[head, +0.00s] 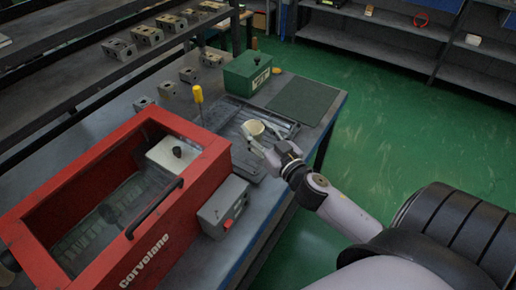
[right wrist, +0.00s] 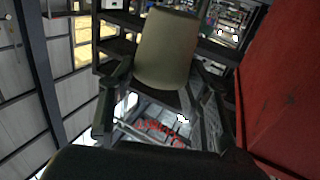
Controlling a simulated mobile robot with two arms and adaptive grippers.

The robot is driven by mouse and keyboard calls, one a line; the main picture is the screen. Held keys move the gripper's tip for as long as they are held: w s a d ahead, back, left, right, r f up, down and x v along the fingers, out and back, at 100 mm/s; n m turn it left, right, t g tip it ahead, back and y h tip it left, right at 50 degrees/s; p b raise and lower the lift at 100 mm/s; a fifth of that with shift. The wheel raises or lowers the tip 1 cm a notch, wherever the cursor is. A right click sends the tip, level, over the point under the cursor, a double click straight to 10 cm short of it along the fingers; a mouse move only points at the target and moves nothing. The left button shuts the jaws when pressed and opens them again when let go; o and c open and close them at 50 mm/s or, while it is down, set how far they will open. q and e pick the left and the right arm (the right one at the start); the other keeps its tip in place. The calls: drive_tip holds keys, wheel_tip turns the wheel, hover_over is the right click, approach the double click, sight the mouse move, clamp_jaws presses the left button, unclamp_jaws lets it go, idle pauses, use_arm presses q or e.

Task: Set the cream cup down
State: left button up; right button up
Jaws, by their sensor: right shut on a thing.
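The cream cup (head: 254,127) is in my right gripper (head: 261,137), over the dark grey tray (head: 230,107) on the workbench. In the right wrist view the cup (right wrist: 166,48) stands between the two dark fingers of the gripper (right wrist: 168,75), one on each side. The gripper is shut on the cup. I cannot tell from these views whether the cup's base touches the tray. My left gripper does not show.
A red box with a clear lid (head: 165,117) and a grey switch box (head: 223,205) stand in front. A yellow-handled tool (head: 198,95), a green box (head: 246,72) and a bare green mat (head: 304,100) are nearby. Several metal blocks (head: 147,36) stand at the back left.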

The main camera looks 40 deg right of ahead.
drive_tip(key=shift+f+b, duration=0.6)
drive_tip(key=shift+f, duration=2)
drive_tip(key=shift+f, duration=0.2)
drive_tip(key=o, duration=1.2)
drive_tip(key=shift+c, duration=0.2)
